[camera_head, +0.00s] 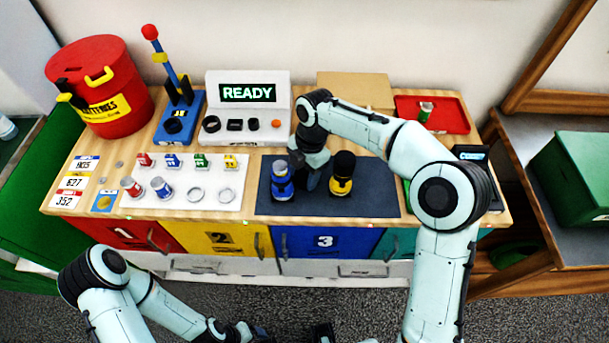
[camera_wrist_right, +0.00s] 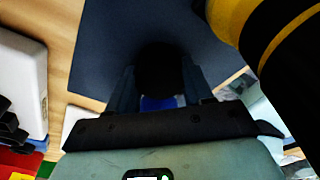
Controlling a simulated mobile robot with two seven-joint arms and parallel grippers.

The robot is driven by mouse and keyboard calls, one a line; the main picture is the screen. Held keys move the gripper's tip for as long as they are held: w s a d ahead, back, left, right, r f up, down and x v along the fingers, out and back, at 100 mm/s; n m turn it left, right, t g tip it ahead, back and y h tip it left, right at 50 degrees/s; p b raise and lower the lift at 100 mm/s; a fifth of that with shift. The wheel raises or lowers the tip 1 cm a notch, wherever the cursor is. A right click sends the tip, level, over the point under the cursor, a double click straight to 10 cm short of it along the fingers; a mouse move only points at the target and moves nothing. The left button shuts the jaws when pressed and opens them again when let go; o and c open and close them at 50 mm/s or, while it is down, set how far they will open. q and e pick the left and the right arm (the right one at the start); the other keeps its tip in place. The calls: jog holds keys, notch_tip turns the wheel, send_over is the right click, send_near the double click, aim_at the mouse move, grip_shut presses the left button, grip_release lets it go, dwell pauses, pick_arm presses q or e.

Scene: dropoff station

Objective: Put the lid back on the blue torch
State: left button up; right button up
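The blue torch (camera_head: 282,184) stands upright on the dark mat (camera_head: 375,203), left of the yellow torch. My right gripper (camera_head: 312,172) points down just right of the blue torch. In the right wrist view a black round lid (camera_wrist_right: 160,68) sits between its two fingers, which appear closed on its sides. A patch of blue (camera_wrist_right: 160,103) shows below the lid, partly hidden by the gripper body. Whether the lid touches the mat or the torch is hard to see. My left gripper (camera_head: 250,332) is low at the bottom edge; its fingers are unclear.
The yellow torch (camera_head: 341,181) with a black top stands close on the right; it also looms in the wrist view (camera_wrist_right: 232,15). The white console (camera_head: 247,130) reading READY is behind left. A white board (camera_head: 225,203) with batteries and rings is left. The mat's right part is clear.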

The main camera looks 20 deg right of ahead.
aim_at(305, 174)
jog(key=shift+r, duration=0.1)
pick_arm(q)
jog(key=w+r+p, duration=0.4)
jog(key=r, duration=0.2)
jog(key=shift+p, duration=0.3)
pick_arm(e)
notch_tip(305, 174, up, 20)
pick_arm(q)
jog(key=shift+s, duration=0.1)
pick_arm(e)
jog(key=shift+f, duration=0.2)
